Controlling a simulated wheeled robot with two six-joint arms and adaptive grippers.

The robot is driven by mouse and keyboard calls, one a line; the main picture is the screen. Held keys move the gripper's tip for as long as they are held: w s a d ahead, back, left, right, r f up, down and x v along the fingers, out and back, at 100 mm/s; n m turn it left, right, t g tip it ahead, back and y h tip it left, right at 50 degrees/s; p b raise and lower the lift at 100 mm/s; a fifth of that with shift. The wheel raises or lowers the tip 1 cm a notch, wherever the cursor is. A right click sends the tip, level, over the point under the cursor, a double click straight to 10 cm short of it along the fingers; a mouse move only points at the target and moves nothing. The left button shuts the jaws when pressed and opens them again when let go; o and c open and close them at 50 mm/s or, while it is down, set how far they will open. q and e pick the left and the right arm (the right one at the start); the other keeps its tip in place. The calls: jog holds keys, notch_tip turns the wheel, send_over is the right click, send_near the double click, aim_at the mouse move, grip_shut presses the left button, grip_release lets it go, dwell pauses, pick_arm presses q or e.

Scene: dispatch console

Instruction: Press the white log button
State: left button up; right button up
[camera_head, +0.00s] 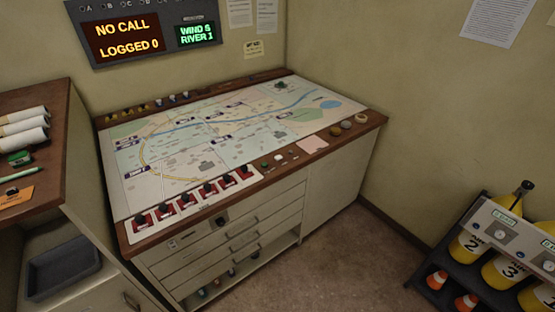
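The dispatch console (350,150) stands in the middle, with a map (200,150) across its sloped top. On its wooden front edge, right of a row of red switch plates (188,203), is a small white round piece (278,157) that looks like the white log button. A small green piece (264,166) sits just left of it. At this size I cannot read any label there. Neither gripper shows in the head view. The wall display (125,38) reads "NO CALL" and "LOGGED 0".
A pink note (312,145) lies right of the white piece. A shelf with rolled papers (22,125) stands left; a rack of numbered yellow cylinders (505,270) stands right. The floor (350,255) before the console's right part is clear.

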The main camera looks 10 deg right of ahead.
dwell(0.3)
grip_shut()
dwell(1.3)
